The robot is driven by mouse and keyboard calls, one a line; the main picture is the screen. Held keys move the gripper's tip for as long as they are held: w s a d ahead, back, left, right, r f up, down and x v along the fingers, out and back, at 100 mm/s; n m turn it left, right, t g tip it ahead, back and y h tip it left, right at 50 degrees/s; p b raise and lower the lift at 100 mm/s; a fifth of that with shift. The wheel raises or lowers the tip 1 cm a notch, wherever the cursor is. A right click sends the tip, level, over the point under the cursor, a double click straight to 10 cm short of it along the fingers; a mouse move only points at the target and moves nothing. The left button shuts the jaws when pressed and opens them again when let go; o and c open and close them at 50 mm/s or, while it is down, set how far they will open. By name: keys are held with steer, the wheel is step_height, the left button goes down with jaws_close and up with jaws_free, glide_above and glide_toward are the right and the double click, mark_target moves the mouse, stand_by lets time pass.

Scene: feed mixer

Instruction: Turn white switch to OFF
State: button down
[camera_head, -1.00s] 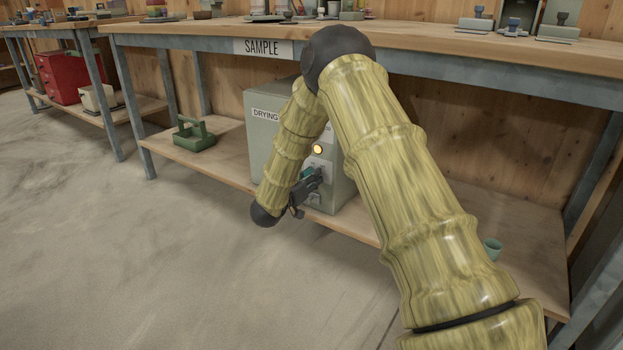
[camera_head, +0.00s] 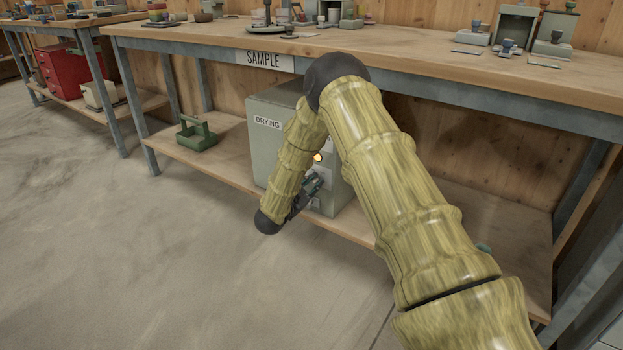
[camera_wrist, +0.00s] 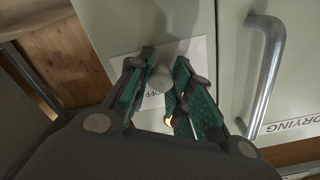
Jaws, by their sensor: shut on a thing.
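The white switch (camera_wrist: 159,79) is a small pale knob on a white plate on the front of the drying cabinet (camera_head: 265,148). In the wrist view my gripper (camera_wrist: 165,72) has its green-padded fingers on both sides of the knob, shut on it. The word OFF shows on the plate beside the knob, partly covered by a finger; the rest of the plate's lettering is hidden. In the head view my gripper (camera_head: 312,184) is at the cabinet's front, below a lit amber lamp (camera_head: 317,157), and hides the switch. The switch's exact setting cannot be told.
A metal handle (camera_wrist: 266,70) stands out from the cabinet front beside the switch. The cabinet sits on a low wooden shelf (camera_head: 228,168) under the SAMPLE bench (camera_head: 200,33). A green carrier (camera_head: 196,134) stands left of it. The floor in front is clear.

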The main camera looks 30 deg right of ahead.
steer(key=shift+s+d+m+p, duration=0.15)
steer(key=shift+m+p, duration=0.3)
steer(key=shift+m, duration=0.4)
steer(key=shift+d+m+p, duration=0.1)
steer(key=shift+m+p, duration=0.3)
steer(key=shift+m, duration=0.45)
steer(key=c, duration=1.3)
jaws_free()
steer(key=shift+s+d, duration=0.1)
steer(key=shift+o, duration=0.2)
steer(key=shift+a, duration=0.25)
steer(key=v, duration=1.2)
steer(key=shift+w, duration=0.25)
